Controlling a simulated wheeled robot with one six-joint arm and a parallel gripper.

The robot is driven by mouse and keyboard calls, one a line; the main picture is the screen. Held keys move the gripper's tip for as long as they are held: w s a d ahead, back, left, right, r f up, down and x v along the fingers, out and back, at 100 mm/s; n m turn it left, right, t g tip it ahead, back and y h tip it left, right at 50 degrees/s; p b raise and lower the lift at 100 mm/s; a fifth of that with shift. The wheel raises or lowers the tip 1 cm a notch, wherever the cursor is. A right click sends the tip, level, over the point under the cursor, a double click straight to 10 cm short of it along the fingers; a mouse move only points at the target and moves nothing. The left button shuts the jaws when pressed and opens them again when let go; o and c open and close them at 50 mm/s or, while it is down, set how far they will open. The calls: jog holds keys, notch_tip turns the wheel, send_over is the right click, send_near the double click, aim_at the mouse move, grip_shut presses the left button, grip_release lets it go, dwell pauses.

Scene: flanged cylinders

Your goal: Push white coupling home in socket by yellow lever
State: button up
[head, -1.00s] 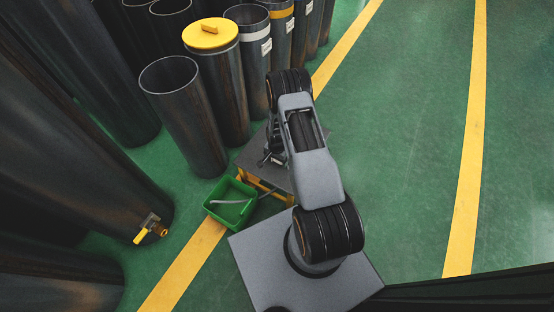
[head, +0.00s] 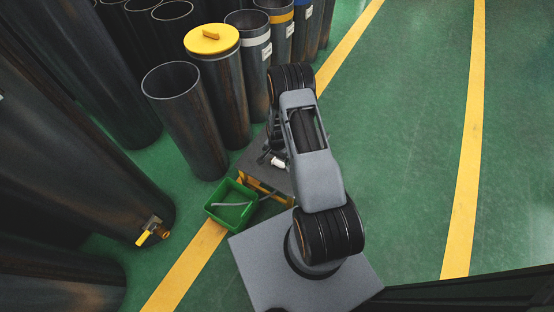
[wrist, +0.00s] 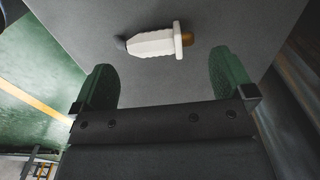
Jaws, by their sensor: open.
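The white coupling (wrist: 152,44) lies on its side on a grey tabletop (wrist: 90,22) in the wrist view, with a brown end on its right and a dark end on its left. It also shows as a small white piece in the head view (head: 278,162). My gripper (wrist: 164,72) is open and empty, its two green fingers apart, with the coupling beyond the tips and untouched. In the head view my arm mostly hides the gripper. The brassy socket (head: 162,233) sits low on a big dark cylinder at the left, beside the yellow lever (head: 144,239).
A green bin (head: 213,211) holding a grey strip stands on the floor beside the table. Several upright dark cylinders crowd behind it, one with a yellow lid (head: 211,40). Green floor with yellow lines (head: 467,170) is clear at the right.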

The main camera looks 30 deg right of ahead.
notch_tip(320, 180, up, 8)
jog(key=p, duration=0.2)
notch_tip(320, 180, up, 12)
jog(key=n, duration=0.2)
send_over(277, 162)
jog(key=a, duration=0.2)
notch_tip(277, 162, up, 10)
jog(key=s+a+f+n+t, duration=0.1)
jog(key=s+a+n, duration=0.2)
jog(key=s+a+r+n+t, duration=0.1)
jog(key=s+a+r+n, duration=0.1)
jog(key=s+r, duration=0.4)
jog(key=s+a+r+n, duration=0.2)
jog(key=s+r+n, duration=0.2)
jog(key=s+r, duration=0.3)
jog(key=shift+s+a+r+t, duration=0.2)
jog(key=shift+s+a+t, duration=0.05)
jog(key=shift+s+t, duration=0.15)
